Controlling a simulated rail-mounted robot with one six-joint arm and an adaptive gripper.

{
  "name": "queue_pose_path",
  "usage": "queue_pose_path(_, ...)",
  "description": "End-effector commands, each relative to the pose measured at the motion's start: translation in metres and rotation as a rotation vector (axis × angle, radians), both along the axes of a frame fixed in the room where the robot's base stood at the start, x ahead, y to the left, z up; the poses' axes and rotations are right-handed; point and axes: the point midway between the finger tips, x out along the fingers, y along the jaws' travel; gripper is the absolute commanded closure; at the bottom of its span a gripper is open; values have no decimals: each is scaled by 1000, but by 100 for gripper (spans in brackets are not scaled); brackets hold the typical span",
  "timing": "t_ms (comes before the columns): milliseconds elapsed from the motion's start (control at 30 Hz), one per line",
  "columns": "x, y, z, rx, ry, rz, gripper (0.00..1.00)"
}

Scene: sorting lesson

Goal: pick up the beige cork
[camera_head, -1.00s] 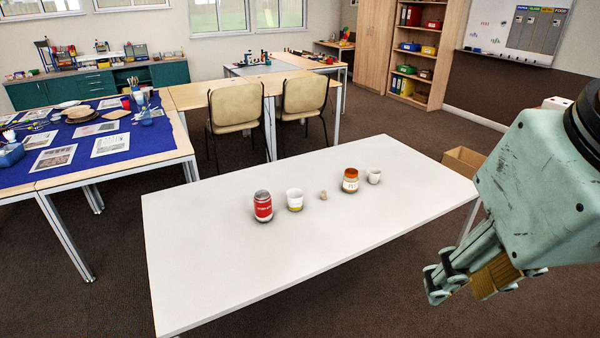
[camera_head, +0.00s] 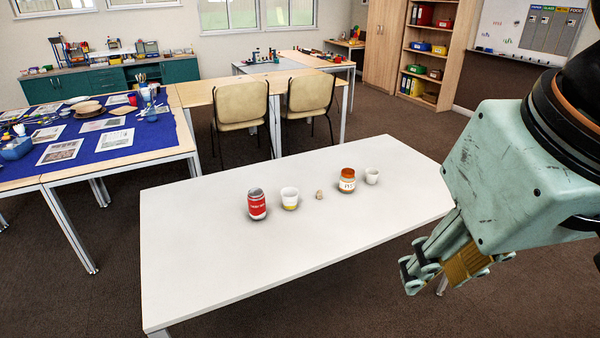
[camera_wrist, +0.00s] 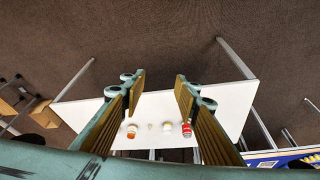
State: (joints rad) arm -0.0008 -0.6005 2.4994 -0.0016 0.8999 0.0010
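The small beige cork (camera_head: 319,194) stands on the white table (camera_head: 230,260), between a white cup with a yellow band (camera_head: 289,199) and an orange-lidded jar (camera_head: 347,181). In the wrist view the cork (camera_wrist: 149,126) is tiny and pale, seen between the fingers. My gripper (camera_head: 412,272) is off the table's right front edge in the head view, well apart from the cork. In the wrist view my gripper (camera_wrist: 155,85) has its two fingers spread wide, with nothing between them close by.
A red can (camera_head: 257,204) stands left of the yellow-banded cup, and a small white cup (camera_head: 372,176) stands right of the jar. The front of the white table is clear. Two chairs (camera_head: 241,106) and a blue-covered table (camera_head: 100,140) stand behind.

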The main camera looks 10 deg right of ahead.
Motion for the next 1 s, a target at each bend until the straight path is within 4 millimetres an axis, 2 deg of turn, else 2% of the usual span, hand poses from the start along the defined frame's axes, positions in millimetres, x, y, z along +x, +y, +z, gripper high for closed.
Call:
queue_pose_path(267,8,1,4,10,2,-23,71)
queue_pose_path(467,30,3,14,41,9,-87,71)
queue_pose_path(1000,134,8,43,169,40,-382,71)
